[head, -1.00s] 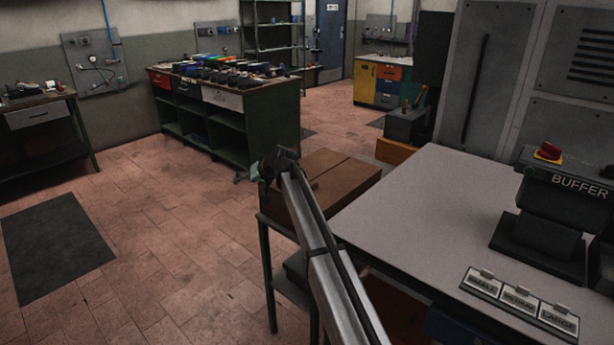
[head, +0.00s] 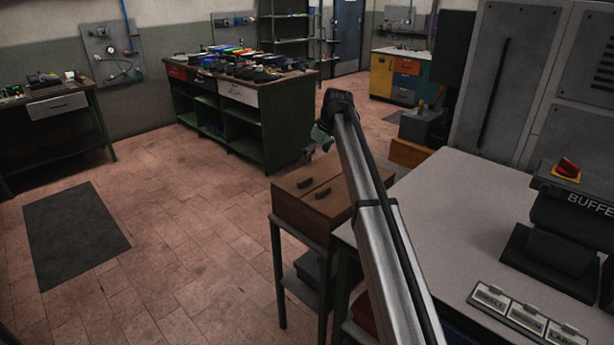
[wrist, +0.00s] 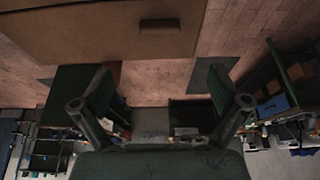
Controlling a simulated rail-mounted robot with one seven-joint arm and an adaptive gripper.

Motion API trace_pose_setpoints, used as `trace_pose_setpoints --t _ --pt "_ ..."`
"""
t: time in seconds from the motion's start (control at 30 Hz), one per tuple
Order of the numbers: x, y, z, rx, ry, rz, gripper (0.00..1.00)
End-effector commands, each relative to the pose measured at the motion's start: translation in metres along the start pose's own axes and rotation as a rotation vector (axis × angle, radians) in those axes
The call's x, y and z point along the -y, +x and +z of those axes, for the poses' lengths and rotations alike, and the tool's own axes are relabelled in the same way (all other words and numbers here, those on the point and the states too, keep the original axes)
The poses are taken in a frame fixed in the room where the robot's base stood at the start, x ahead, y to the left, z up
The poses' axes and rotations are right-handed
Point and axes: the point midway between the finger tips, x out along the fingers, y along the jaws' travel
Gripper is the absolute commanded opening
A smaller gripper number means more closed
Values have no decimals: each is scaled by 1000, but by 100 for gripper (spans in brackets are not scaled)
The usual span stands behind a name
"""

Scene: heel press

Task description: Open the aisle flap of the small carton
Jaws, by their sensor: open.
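The small carton (head: 308,197) is a brown box on a dark stand beside the grey worktable. In the wrist view the carton (wrist: 100,35) fills the upper left, with one handle (wrist: 158,23) in sight. My gripper (wrist: 160,88) is open there with nothing between its fingers.
The grey worktable (head: 430,225) lies right of the carton, bearing a black buffer unit (head: 560,235) with a red button and a row of size labels (head: 525,315). A green workbench (head: 245,110) stands behind. The floor (head: 180,230) left of the carton is clear.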

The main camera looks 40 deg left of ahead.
Motion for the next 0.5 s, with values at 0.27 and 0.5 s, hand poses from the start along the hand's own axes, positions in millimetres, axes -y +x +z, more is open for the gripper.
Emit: trace_pose_setpoints --t 0.27,0.5 --pt "0 55 -1 1 1 -1 98" --pt "0 96 -1 0 1 -1 98"
